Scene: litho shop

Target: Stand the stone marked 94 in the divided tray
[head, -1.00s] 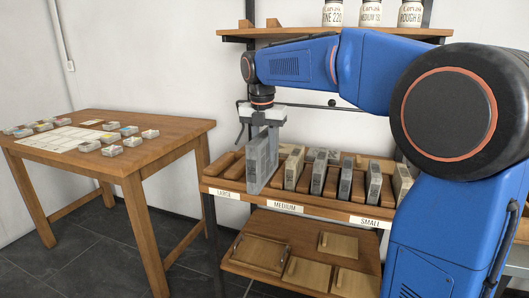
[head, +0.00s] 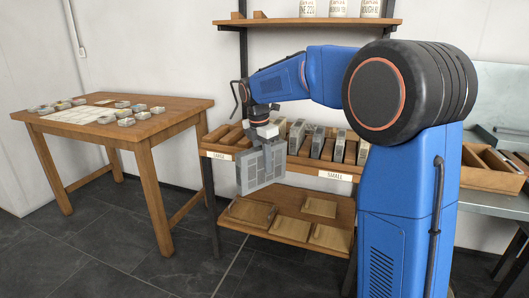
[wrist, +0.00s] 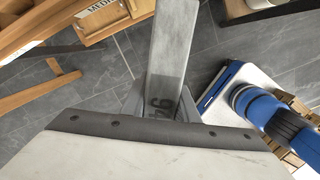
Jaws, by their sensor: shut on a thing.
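My gripper (head: 266,132) is shut on a grey stone slab (head: 261,168) by its top edge. The slab hangs in front of the rack, its broad patterned face towards the head camera. In the wrist view the stone (wrist: 172,45) runs up between the gripper fingers (wrist: 163,98), and the dark mark 94 shows on its edge, turned on its side. A wooden tray with dividers (head: 493,181) stands on the bench at the right of the head view. Its visible slots look empty; part of it is cut off by the frame.
The wooden rack (head: 338,168) behind the held stone holds several other slabs. Below it is a shelf (head: 290,229) with wooden boards. A metal bench (head: 510,203) carries the tray. A table (head: 165,121) with small stones stands at left. Tiled floor (head: 110,255) is open in front.

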